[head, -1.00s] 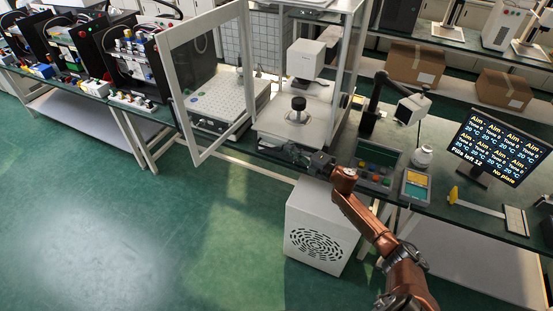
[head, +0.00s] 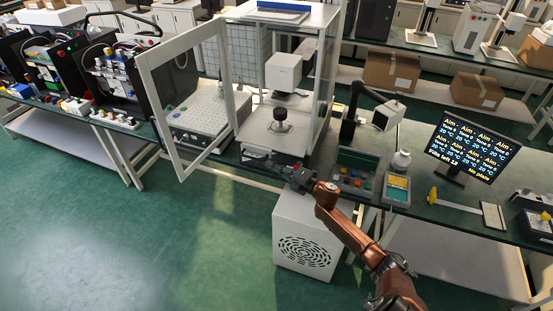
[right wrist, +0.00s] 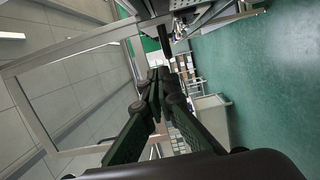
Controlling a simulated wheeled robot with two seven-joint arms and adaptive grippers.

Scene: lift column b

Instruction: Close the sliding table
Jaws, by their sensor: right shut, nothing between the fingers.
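The sliding table looks like the white platform (head: 270,142) at the foot of the white-framed cabinet in the head view. A black knobbed piece (head: 281,120) stands on it, below a white instrument head (head: 284,72). My right gripper (head: 248,158) is shut and empty, low in front of the platform's front edge. I cannot tell whether it touches the platform. In the right wrist view the right gripper's fingers (right wrist: 160,76) are together with nothing between them. My left gripper is not in view.
The open, framed cabinet door (head: 186,100) stands out to the left of the gripper. A perforated plate (head: 205,110) lies behind it. A white vented box (head: 303,235) is below my right arm. A button panel (head: 357,175) and a monitor (head: 472,147) are to the right.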

